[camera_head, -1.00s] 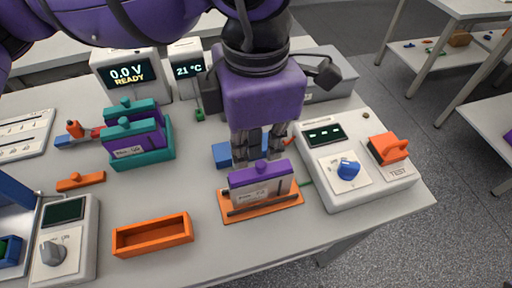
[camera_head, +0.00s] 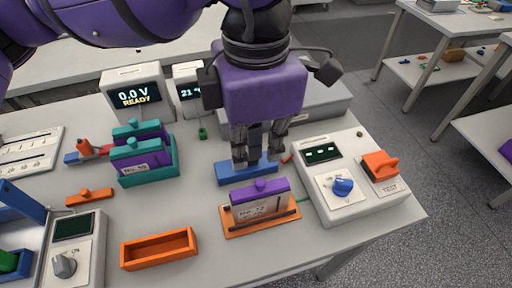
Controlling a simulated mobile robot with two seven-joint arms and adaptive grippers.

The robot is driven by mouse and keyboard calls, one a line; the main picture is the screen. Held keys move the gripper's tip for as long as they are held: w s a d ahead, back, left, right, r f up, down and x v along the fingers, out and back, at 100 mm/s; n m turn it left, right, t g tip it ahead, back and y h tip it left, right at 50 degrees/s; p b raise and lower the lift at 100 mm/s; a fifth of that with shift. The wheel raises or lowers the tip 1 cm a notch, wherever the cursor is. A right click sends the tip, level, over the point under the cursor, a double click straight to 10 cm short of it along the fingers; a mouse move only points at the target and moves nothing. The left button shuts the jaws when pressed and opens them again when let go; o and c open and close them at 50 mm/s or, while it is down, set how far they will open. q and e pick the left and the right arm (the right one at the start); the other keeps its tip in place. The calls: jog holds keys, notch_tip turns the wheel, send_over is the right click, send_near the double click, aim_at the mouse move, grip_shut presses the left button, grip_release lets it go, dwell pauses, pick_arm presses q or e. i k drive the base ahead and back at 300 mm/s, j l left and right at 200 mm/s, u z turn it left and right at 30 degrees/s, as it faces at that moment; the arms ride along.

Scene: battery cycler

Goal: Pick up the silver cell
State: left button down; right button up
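My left gripper (camera_head: 257,163) comes down from the top centre, fingers pointing down and apart, with nothing clearly visible between them. It is over or just behind a blue tray (camera_head: 228,176), whose middle it partly hides. In front of it, a cell with a grey, silvery labelled face and a purple top (camera_head: 260,207) stands upright in an orange holder (camera_head: 234,233). The gripper is apart from this cell. No other silver cell shows clearly; I cannot tell whether one is behind the fingers. My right gripper is not in view.
A teal rack (camera_head: 150,178) with purple cells stands left. An empty orange tray (camera_head: 160,260) lies at front left. A white tester (camera_head: 358,207) with a blue knob and orange lever stands right. The voltage display (camera_head: 135,97) is behind. Bare table surrounds the orange tray.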

aim_at(265, 206)
jog(key=k, duration=1)
